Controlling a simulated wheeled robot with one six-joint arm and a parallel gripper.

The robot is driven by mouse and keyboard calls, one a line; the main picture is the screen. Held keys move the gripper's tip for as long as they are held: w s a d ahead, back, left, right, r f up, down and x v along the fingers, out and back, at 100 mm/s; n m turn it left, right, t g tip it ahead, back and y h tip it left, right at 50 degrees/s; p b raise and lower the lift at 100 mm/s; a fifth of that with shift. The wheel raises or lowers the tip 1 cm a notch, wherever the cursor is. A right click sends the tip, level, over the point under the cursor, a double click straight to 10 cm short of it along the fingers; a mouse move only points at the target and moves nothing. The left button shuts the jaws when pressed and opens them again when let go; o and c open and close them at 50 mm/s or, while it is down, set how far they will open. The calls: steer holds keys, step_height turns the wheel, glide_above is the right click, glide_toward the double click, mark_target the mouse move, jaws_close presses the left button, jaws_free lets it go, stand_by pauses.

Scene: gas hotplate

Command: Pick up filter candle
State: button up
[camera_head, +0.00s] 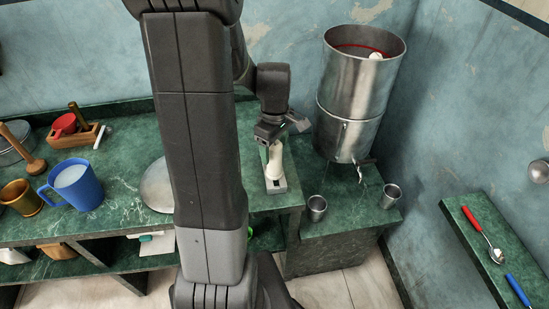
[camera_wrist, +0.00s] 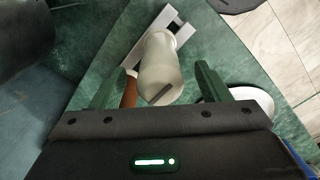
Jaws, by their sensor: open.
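The filter candle (camera_head: 274,158) is a pale, cream-white cylinder standing upright in a small light-grey holder (camera_head: 276,186) on the green counter. In the wrist view the candle (camera_wrist: 161,62) shows between the two dark green fingers of my gripper (camera_wrist: 160,70), with space on both sides. The holder (camera_wrist: 183,33) lies beyond it. In the head view my gripper (camera_head: 270,137) is just above the top of the candle, open. I cannot tell how far the fingers reach down around it.
A tall steel water filter (camera_head: 350,125) stands close to the right, with two metal cups (camera_head: 317,207) in front on a lower ledge. A metal dome (camera_head: 157,187) is to the left, partly behind my arm. A blue mug (camera_head: 75,186) stands farther left.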

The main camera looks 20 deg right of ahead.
steer(key=shift+w+f, duration=0.1)
steer(key=shift+f, duration=0.95)
steer(key=c, duration=1.1)
step_height(320, 180, up, 10)
steer(key=shift+f+b, duration=0.25)
steer(key=shift+b, duration=0.1)
step_height(320, 180, up, 6)
steer(key=p, duration=0.4)
steer(key=shift+f, duration=0.25)
